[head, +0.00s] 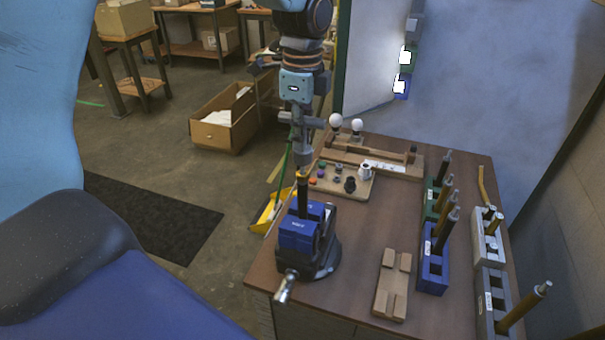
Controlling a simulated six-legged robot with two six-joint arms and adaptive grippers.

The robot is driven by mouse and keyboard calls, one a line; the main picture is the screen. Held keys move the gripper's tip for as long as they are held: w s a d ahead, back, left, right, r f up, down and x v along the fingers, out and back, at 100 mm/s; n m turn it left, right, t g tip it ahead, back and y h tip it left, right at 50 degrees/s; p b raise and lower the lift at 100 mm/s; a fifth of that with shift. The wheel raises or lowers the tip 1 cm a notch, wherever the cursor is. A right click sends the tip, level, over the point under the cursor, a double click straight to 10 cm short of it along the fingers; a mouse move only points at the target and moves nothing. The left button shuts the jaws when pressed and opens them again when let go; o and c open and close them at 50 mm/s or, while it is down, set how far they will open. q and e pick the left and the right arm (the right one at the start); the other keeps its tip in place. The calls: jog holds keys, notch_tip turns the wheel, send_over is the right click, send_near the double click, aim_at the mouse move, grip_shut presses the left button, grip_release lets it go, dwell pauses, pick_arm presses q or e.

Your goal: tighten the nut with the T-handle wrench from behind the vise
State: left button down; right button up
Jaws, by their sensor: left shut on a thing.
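The blue vise (298,238) stands at the table's near left corner, its handle pointing toward the front. A dark and brass-coloured rod (302,200) stands upright in its jaws. My left gripper (297,116) is above the vise, pointing down, and is shut on the grey T-handle wrench (304,150). The wrench hangs upright, its lower end at the top of the rod; I cannot tell whether they touch. The nut cannot be made out; it may be hidden at the wrench's lower end. My right gripper is not in view.
A wooden board with small coloured parts (343,183) and two white bulbs (346,123) lie behind. A notched wooden block (392,285) lies right of the vise. Blue (433,270) and grey (491,300) holders with upright rods stand farther right. A yellow dustpan (268,213) is left of the table.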

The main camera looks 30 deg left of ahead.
pick_arm(q)
jog(key=shift+r, duration=1.8)
jog(key=shift+s, duration=0.1)
